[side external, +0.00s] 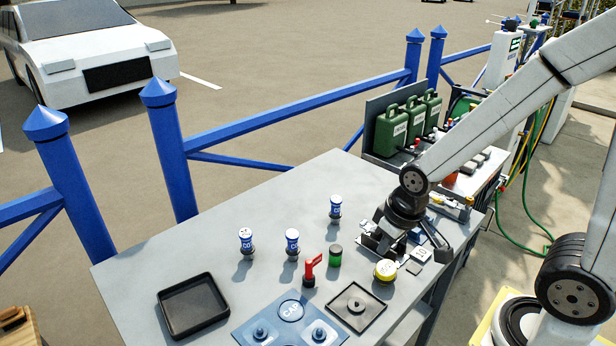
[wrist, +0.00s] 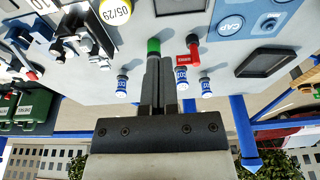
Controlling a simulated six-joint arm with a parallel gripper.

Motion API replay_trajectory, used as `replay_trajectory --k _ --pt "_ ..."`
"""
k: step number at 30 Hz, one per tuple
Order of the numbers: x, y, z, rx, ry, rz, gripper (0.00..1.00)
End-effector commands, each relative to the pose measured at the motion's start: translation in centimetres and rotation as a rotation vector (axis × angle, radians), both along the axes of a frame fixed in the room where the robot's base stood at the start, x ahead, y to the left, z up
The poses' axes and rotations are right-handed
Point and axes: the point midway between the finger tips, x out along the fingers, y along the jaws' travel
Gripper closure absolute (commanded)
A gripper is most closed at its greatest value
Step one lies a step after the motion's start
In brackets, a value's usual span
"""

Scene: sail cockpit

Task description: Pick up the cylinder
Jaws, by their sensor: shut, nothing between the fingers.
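Several cylinders stand upright on the grey table, and I cannot tell which one the task means. A green cylinder (side external: 335,255) with a dark top stands mid-table; in the wrist view it (wrist: 153,46) shows just beyond my fingertips. Three blue-and-white labelled cylinders stand behind it: left (side external: 246,241), middle (side external: 292,243) and back right (side external: 335,208). My gripper (side external: 378,240) is to the right of the green cylinder in the side view, its fingers partly hard to make out. In the wrist view my gripper (wrist: 157,62) is shut and empty, and contact with the green cylinder cannot be judged.
A red-handled piece (side external: 312,268) stands beside the green cylinder, and a yellow-topped round piece (side external: 385,270) is to its right. A black tray (side external: 193,305), a blue CAP panel (side external: 290,318) and a square dark tray (side external: 356,307) lie in front. Green canisters (side external: 411,121) stand behind.

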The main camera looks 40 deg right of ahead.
Motion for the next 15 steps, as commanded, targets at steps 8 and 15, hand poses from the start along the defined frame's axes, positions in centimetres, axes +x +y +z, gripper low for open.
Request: replay_trajectory --k 8,15 --pt "0.0 0.0 0.0 0.0 0.0 0.0 1.0" --pt "0.0 0.0 0.0 0.0 0.0 0.0 0.81"
